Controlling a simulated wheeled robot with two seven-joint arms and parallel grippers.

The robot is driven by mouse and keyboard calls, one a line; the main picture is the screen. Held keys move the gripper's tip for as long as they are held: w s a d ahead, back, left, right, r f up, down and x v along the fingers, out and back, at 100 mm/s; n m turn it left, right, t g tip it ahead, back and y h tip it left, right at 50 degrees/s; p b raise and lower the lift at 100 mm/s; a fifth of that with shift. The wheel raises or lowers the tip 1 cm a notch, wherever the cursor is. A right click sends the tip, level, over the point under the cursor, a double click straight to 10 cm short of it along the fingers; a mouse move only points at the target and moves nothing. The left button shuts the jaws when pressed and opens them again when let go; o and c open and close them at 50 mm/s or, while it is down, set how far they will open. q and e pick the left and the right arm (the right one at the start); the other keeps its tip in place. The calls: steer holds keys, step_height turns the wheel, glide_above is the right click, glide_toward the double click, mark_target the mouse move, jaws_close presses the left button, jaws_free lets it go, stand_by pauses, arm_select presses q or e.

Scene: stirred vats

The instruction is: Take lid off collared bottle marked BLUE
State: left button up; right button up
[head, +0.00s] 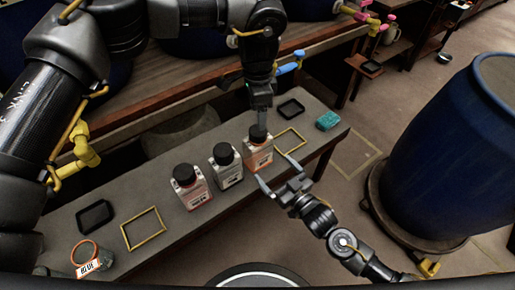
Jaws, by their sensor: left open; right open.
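Three bottles with black lids stand in a slanting row on the grey bench: a left bottle (194,191), a middle bottle (229,175) and a right bottle (259,157). Their label writing is too small to read. An orange ring collar (84,251) with a white tag reading BLUE (90,268) is at the bench's near left, apart from the bottles. My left gripper (259,126) points down at the right bottle's black lid, its fingertips at the lid; contact is unclear. My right gripper (276,172) is open, its fingers spread just in front of the right bottle.
A yellow frame (123,231) and a black tray (95,216) lie on the left of the bench. Another yellow frame (303,143), black tray (290,108) and teal block (328,121) lie right. A blue barrel (450,150) stands on the floor at right.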

mark_target(258, 133)
arm_select(q)
steer(key=shift+w+f, duration=0.1)
arm_select(e)
steer(key=x, duration=1)
steer(key=c, duration=1.4)
arm_select(q)
steer(key=shift+o, duration=0.8)
arm_select(e)
steer(key=shift+d, duration=0.1)
arm_select(q)
step_height(258, 133, up, 4)
steer(key=r+m, duration=0.1)
steer(key=m, duration=0.5)
step_height(258, 133, down, 12)
steer(key=m, duration=0.5)
steer(key=shift+f, duration=0.25)
arm_select(e)
steer(key=shift+w, duration=0.1)
